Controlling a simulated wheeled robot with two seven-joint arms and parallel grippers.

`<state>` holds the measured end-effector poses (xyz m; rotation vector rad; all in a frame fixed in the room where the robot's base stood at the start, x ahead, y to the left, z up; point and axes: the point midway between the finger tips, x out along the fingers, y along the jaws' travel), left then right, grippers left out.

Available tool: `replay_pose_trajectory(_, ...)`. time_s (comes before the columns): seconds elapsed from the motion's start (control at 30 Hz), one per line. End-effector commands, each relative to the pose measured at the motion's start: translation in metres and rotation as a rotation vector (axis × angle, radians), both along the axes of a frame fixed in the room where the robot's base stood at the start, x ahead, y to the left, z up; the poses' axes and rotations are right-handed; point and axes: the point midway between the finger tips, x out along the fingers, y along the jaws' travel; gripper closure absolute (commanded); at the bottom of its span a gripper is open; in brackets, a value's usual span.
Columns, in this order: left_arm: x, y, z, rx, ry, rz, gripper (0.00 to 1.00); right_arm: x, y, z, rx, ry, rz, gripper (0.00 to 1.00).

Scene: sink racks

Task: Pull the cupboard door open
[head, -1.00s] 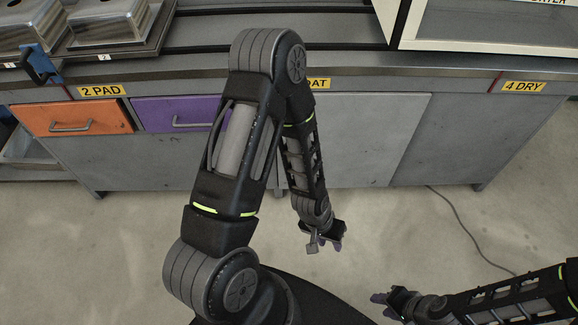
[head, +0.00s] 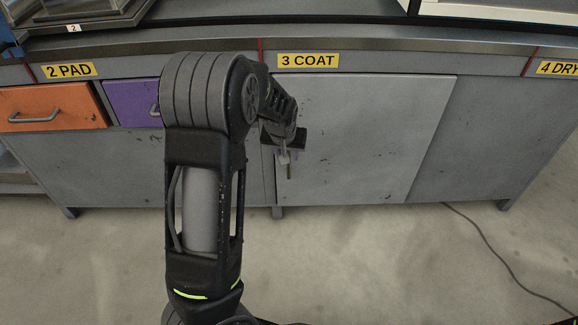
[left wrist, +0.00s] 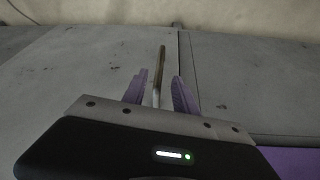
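The cupboard door (head: 370,135) is a light grey panel under the "3 COAT" label in the head view. It looks closed, flush with the cabinet front. Its upright bar handle (head: 289,168) is near the door's left edge. My left gripper (head: 285,152) is at the handle, and my arm hides part of that edge. In the left wrist view, the purple fingertips (left wrist: 160,82) are apart. The handle (left wrist: 161,62) stands between them, with a gap showing on each side. My right gripper is out of view.
An orange drawer (head: 50,106) and a purple drawer (head: 133,102) are shut, left of the door. A counter edge (head: 400,58) runs above. A dark cable (head: 500,258) lies on the floor at right. The floor before the door (head: 370,240) is clear.

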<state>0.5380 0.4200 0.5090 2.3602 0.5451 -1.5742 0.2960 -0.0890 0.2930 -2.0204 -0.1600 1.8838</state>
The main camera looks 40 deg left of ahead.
Motion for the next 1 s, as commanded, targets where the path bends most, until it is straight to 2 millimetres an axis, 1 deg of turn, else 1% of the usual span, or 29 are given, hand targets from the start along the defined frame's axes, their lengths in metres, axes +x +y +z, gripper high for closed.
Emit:
replay_pose_trajectory(0.17,0.0,0.0,-0.003,0.0,0.001,-0.001,0.66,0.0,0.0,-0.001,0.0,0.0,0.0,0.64)
replay_pose_trajectory(0.27,0.002,0.001,-0.011,0.0,0.003,-0.001,0.66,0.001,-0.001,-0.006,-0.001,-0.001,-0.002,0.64)
replay_pose_trajectory(0.37,0.006,0.003,-0.023,0.001,0.004,0.0,0.66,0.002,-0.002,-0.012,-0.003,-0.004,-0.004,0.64)
replay_pose_trajectory(0.6,0.019,0.01,-0.059,0.0,0.002,0.0,0.66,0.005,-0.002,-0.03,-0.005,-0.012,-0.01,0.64)
replay_pose_trajectory(0.7,0.023,0.012,-0.068,0.001,0.001,-0.001,0.66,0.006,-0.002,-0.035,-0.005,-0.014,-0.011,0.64)
replay_pose_trajectory(0.8,0.026,0.012,-0.073,0.001,0.002,-0.001,0.66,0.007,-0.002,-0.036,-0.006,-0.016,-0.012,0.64)
replay_pose_trajectory(1.0,0.027,0.012,-0.073,0.0,0.001,-0.002,0.66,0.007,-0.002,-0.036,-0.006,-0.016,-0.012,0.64)
